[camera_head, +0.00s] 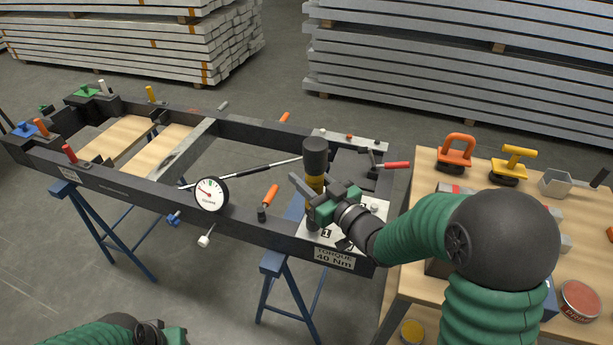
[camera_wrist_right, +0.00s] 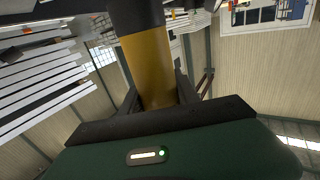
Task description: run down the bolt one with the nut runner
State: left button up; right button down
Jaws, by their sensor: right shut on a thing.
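My right gripper (camera_head: 316,195) is shut on the nut runner (camera_head: 315,157), an upright tool with a dark top and a yellow band. In the right wrist view the nut runner (camera_wrist_right: 150,65) stands between the fingers. It is over the left part of a pale plate (camera_head: 345,240) on the frame's near right corner. A label 1 (camera_head: 326,233) is on the plate close to the tool's lower end. Bolt one is hidden by the tool and gripper, so I cannot tell whether they touch. My left gripper (camera_head: 172,336) shows only in part at the bottom edge; its fingers are out of view.
The dark frame (camera_head: 130,192) rests on blue trestles (camera_head: 272,268). A sign (camera_head: 334,258) reads TORQUE 40 Nm. A round gauge (camera_head: 211,194) and an orange-handled clamp (camera_head: 267,200) stand along the near rail. A wooden table (camera_head: 420,190) with tools is at the right.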

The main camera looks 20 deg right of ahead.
jog(key=shift+f+b, duration=0.9)
jog(key=shift+f, duration=0.1)
dwell(1.6)
jog(key=shift+s, duration=0.1)
jog(key=shift+r+p, duration=2.05)
jog(key=shift+r, duration=0.7)
